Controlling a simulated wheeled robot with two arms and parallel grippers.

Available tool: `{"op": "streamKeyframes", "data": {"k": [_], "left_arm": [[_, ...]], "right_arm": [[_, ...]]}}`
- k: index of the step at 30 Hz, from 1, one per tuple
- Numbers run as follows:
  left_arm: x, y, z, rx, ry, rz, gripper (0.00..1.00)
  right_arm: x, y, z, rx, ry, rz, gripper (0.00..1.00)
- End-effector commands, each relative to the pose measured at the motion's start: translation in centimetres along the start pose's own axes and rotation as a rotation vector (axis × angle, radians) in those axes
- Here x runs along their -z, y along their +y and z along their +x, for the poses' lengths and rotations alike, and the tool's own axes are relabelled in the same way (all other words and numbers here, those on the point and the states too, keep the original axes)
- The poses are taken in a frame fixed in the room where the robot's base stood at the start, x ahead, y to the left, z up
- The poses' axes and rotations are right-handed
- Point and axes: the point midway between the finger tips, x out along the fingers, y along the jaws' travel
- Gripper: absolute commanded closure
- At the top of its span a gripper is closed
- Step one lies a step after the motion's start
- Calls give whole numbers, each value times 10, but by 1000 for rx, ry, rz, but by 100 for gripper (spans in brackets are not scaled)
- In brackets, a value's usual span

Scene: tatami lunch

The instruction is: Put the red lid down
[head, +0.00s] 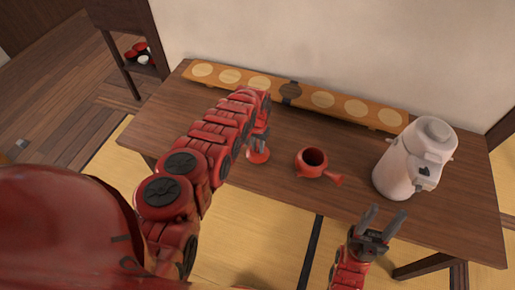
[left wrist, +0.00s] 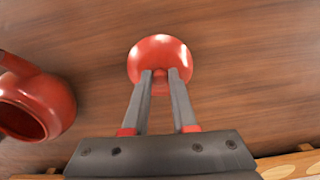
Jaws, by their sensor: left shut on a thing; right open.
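The red lid (head: 258,156) is over the wooden table, left of the red teapot. In the left wrist view the round lid (left wrist: 160,52) is at the fingertips of my left gripper (left wrist: 162,76), which is shut on its small knob. In the head view my left gripper (head: 259,142) is above the lid, partly hidden by my arm. I cannot tell whether the lid touches the table. The red teapot (head: 312,160) stands open, with its handle to the lower right; part of it shows in the left wrist view (left wrist: 38,105). My right gripper (head: 376,222) is open and empty at the table's front edge.
The wooden table (head: 225,103) has clear room around the teapot. A long wooden board with pale discs (head: 345,109) lies along the back. A white dispenser pot (head: 412,160) stands at the right. A dark shelf with red bowls (head: 137,50) is at the far left.

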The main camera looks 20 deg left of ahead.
Motion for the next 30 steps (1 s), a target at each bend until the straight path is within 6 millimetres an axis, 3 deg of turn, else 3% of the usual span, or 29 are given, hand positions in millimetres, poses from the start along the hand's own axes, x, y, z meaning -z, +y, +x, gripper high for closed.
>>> {"op": "streamKeyframes", "data": {"k": [3,18,19,23,30], "left_arm": [[-2,0,13,0,-3,0,100],[-1,0,18,1,-1,0,100],[-1,0,16,1,-2,1,69],[-1,0,16,1,-1,0,46],[-1,0,16,1,-2,0,45]], "right_arm": [[-1,0,-8,0,-1,0,50],[-2,-1,-13,0,-1,0,50],[-2,0,-11,0,-1,0,50],[-2,0,-11,0,-1,0,50],[-2,0,-10,0,-1,0,50]]}}
